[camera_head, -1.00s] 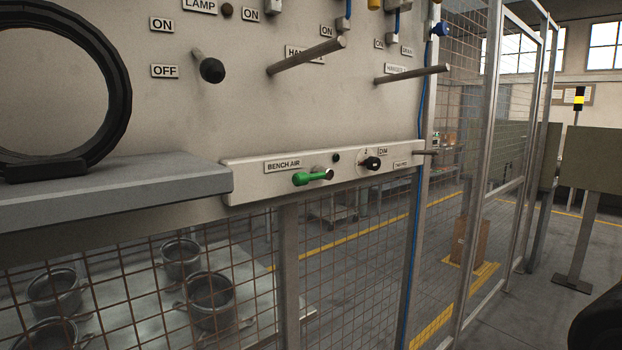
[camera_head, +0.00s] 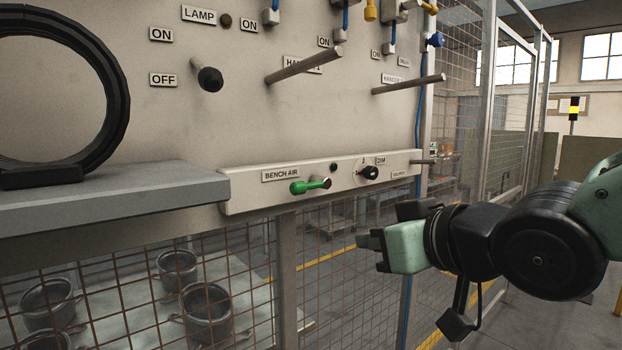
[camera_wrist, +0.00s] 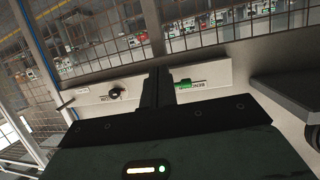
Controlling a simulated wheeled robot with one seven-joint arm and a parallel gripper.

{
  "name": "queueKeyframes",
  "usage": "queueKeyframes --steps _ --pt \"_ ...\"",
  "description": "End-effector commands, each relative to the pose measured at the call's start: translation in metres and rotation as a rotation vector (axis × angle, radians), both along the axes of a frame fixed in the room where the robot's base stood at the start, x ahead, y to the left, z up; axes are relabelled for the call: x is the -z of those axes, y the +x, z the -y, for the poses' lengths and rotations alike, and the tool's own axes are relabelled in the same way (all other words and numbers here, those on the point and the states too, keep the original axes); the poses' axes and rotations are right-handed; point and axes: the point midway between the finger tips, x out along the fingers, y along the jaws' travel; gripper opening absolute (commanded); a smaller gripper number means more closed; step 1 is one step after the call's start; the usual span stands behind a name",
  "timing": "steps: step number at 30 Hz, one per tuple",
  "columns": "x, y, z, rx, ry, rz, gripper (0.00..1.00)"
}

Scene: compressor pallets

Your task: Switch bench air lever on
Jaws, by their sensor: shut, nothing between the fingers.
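The bench air lever has a green handle (camera_head: 310,186) and sits on a pale strip below the BENCH AIR label (camera_head: 287,174). Its handle points left, roughly sideways. My gripper (camera_head: 366,241) is below and to the right of the lever in the head view, shut and apart from it. In the wrist view the shut fingers (camera_wrist: 158,88) point toward the strip, and the green handle (camera_wrist: 184,85) shows just right of them. Part of the lever is hidden behind the fingers there.
A black dimmer knob (camera_head: 368,173) sits right of the lever on the same strip. A grey shelf (camera_head: 120,195) with a black ring (camera_head: 115,90) juts out at left. Hanger rods (camera_head: 305,66) stick out above. Wire mesh with pots (camera_head: 208,305) lies below.

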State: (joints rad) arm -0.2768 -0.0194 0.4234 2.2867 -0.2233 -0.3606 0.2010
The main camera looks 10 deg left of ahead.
Motion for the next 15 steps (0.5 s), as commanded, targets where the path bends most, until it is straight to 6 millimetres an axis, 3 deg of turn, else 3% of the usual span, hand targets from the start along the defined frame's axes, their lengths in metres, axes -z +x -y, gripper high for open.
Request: queueKeyframes --steps 3,6,10,15 --pt "-0.044 0.011 -0.017 -0.049 0.135 0.130 0.00" --pt "-0.072 0.014 -0.026 -0.086 0.220 0.208 0.00" --pt "-0.094 0.014 -0.031 -0.119 0.285 0.270 0.00" --pt "-0.102 0.014 -0.033 -0.131 0.310 0.289 0.00"
